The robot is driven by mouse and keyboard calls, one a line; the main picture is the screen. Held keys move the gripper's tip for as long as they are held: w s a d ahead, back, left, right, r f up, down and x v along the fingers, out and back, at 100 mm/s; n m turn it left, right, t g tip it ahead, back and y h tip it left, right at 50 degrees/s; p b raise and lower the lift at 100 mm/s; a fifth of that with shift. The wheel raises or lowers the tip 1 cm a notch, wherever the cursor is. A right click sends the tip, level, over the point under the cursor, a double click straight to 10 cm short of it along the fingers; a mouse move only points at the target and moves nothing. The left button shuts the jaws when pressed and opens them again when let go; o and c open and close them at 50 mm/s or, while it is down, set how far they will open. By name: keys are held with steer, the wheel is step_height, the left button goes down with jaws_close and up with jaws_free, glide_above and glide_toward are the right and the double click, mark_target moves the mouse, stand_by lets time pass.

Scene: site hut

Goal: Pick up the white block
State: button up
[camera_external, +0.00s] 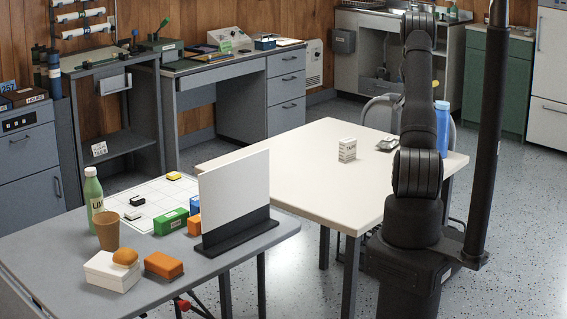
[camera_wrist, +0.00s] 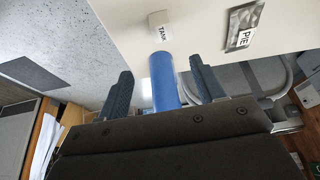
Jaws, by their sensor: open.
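A small white block (camera_external: 347,149) with dark print on its side stands upright on the white table. In the wrist view a small pale block with a dark-lettered label (camera_wrist: 158,20) lies near the top edge; it seems to be the same one. My gripper (camera_wrist: 162,83) shows in the wrist view with its two dark fingers apart and nothing held between them. The block is beyond the fingertips and apart from them.
A blue bottle (camera_external: 442,128) stands at the white table's right edge (camera_external: 458,162), near my arm. A silver package (camera_wrist: 243,25) lies nearby. The grey table (camera_external: 45,245) holds a white panel (camera_external: 236,195), green bottle (camera_external: 93,190), cup and several small blocks. The white table's front is clear.

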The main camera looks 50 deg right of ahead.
steer(key=x, duration=1)
steer(key=shift+f, duration=0.3)
steer(key=shift+x, duration=2.65)
steer(key=shift+w+a, duration=0.2)
steer(key=c, duration=1.1)
steer(key=shift+r, duration=0.15)
